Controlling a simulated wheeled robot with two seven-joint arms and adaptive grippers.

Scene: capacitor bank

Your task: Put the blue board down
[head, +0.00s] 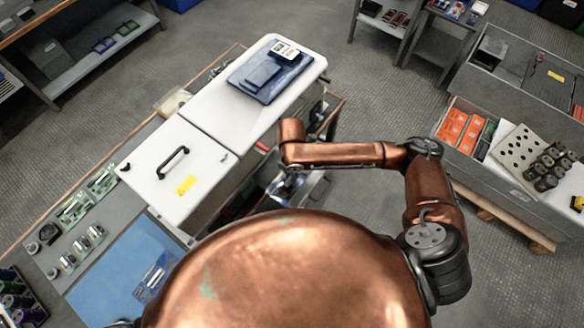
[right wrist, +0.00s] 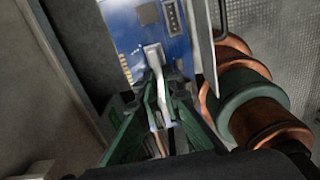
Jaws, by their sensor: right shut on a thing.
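The blue board (right wrist: 145,32) stands in front of my right gripper (right wrist: 156,72) in the right wrist view. It has gold contacts along one edge and a pale part at its lower end, where the fingers are shut on it. The board is hard to make out there. My left gripper does not show.
A white cabinet with a black-handled lid (head: 150,185) stands at centre left. A dark blue case (head: 257,86) lies on its far top. A grey bench with orange bins (head: 458,130) stands at right. Floor lies between.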

